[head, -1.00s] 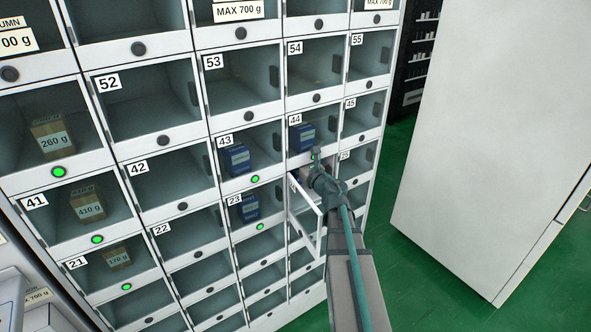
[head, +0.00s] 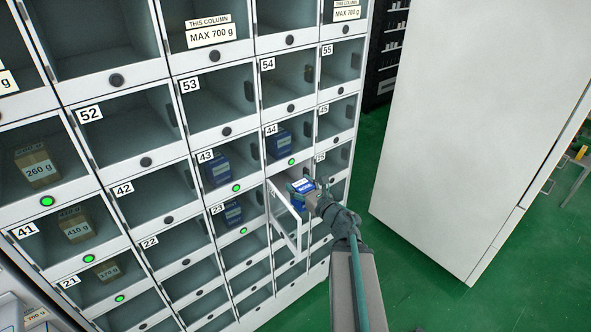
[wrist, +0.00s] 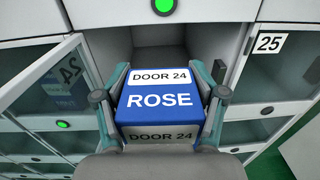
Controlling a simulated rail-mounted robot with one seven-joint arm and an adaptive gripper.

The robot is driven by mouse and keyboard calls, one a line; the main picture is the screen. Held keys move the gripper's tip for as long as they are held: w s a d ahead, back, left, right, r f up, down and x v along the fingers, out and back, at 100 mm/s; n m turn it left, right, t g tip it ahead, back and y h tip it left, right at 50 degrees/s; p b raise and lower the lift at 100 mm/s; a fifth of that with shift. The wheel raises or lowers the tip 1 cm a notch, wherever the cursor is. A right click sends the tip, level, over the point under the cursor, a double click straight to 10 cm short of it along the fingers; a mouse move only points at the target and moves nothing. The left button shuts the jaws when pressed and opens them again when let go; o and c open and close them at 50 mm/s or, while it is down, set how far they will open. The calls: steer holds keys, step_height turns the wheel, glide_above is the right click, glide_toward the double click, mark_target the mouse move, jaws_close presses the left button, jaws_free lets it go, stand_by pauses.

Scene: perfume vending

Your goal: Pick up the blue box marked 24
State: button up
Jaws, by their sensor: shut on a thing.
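The blue box marked "DOOR 24" and "ROSE" (wrist: 158,100) is between the fingers of my gripper (wrist: 160,108) in the wrist view. My gripper is shut on its two sides. In the head view the blue box (head: 301,187) is in front of the locker wall, with my gripper (head: 316,197) at its right end. Compartment 24 (wrist: 190,35) is behind the box, and its inside looks empty where it shows. Its door (head: 287,217) stands open to the left and carries the number 24, seen reversed in the wrist view (wrist: 42,80).
Blue boxes sit in compartments 43 (head: 217,170), 44 (head: 279,142) and 23 (head: 233,213). Brown boxes, such as the 260 g one (head: 38,168), are at the left. A large white cabinet (head: 465,130) stands at the right, with green floor (head: 395,265) between.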

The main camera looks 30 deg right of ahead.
steer(key=shift+s+d+r+p, duration=0.15)
steer(key=shift+s+p, duration=0.45)
steer(key=shift+p, duration=1)
steer(key=shift+s+d+r+p, duration=0.15)
steer(key=shift+s+p, duration=0.45)
steer(key=shift+p, duration=0.95)
steer(key=shift+s+d+f+p, duration=0.1)
steer(key=shift+s+f+p, duration=0.05)
steer(key=shift+s+p, duration=0.4)
steer(key=shift+s+f+p, duration=0.15)
steer(key=shift+s+p, duration=0.15)
steer(key=shift+s, duration=0.45)
